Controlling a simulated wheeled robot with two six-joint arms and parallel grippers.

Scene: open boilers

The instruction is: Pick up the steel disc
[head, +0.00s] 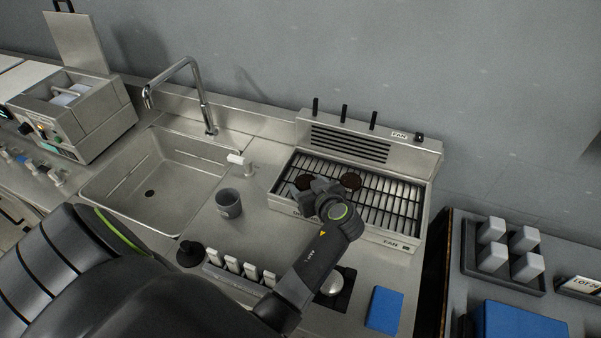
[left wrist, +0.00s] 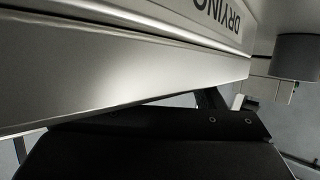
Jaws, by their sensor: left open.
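A shiny round steel piece (head: 332,286), perhaps the steel disc, sits on a black square pad (head: 346,296) at the front of the counter, partly hidden by my left arm. Two dark brown round discs lie on the drying rack; the right one (head: 350,181) shows clearly, and the left one (head: 303,182) is partly covered by my gripper. My left gripper (head: 316,190) is open over the front left part of the rack (head: 400,207). Its fingertips are hard to make out. The left wrist view shows the rack's front panel (left wrist: 120,85) close up, with no disc visible.
A grey cup (head: 229,203) stands left of the rack; a grey cylinder (left wrist: 296,57) shows in the left wrist view. A sink (head: 150,185) with a tall tap (head: 205,105) is further left. White blocks, a blue pad (head: 384,309) and a dark side table are nearby.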

